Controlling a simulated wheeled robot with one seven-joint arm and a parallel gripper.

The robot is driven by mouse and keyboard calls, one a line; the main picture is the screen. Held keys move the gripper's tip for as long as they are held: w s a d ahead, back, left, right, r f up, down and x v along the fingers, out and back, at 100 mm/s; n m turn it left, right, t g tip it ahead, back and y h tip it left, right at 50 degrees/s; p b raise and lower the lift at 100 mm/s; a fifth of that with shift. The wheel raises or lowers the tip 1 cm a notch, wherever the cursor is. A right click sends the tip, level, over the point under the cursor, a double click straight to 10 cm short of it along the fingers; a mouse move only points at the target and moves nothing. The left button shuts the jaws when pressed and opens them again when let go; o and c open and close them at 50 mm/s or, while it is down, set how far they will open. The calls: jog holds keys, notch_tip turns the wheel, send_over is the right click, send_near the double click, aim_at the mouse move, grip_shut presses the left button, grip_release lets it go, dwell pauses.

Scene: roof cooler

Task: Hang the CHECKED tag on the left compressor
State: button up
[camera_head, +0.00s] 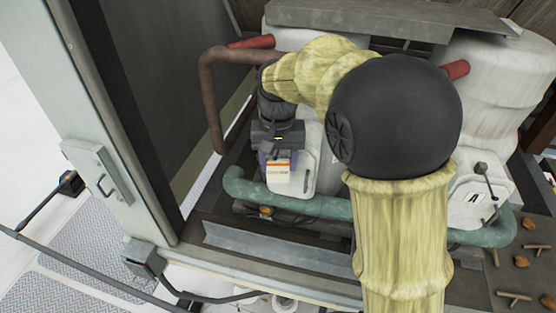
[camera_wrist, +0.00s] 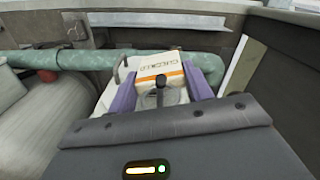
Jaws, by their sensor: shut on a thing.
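A white tag (camera_head: 279,170) with an orange stripe hangs at my gripper (camera_head: 277,154), in front of the left compressor's pale box (camera_head: 306,160). In the wrist view my gripper (camera_wrist: 160,80) is shut on the tag (camera_wrist: 158,66) between its two purple fingers. The tag's print is too small to read surely. A dark round-headed peg (camera_wrist: 160,84) overlaps the tag's lower part in the wrist view. I cannot tell whether it passes through the tag. The left compressor (camera_head: 290,37) is white and mostly hidden behind my arm.
A right white compressor (camera_head: 490,60) has a box marked A (camera_head: 475,200) with a dark peg. A green pipe (camera_head: 320,207) runs in front of both boxes. A brown pipe (camera_head: 208,95) bends at the left. A pale door frame (camera_head: 105,110) stands left.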

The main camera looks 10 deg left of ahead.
jog(key=o, duration=1.2)
jog(key=shift+c, duration=0.2)
notch_tip(320, 180, up, 17)
jog(key=b, duration=0.2)
jog(key=shift+r, duration=0.2)
jog(key=s+d+f+m+t, duration=0.1)
jog(key=s+d+f, duration=0.1)
jog(key=d+f, duration=0.75)
jog(key=s+d+f+t, duration=0.1)
jog(key=s+d+f, duration=0.1)
jog(key=d+f, duration=0.75)
jog(key=s+d+f+b, duration=0.1)
jog(key=s+f+b, duration=0.2)
jog(key=f, duration=0.4)
jog(key=s+d+f+b, duration=0.1)
jog(key=s+f+b, duration=0.2)
jog(key=s+f, duration=0.2)
notch_tip(320, 180, down, 3)
jog(key=shift+d+f+t+b, duration=0.1)
jog(key=shift+d+t+b, duration=0.15)
jog(key=shift+t+b, duration=0.05)
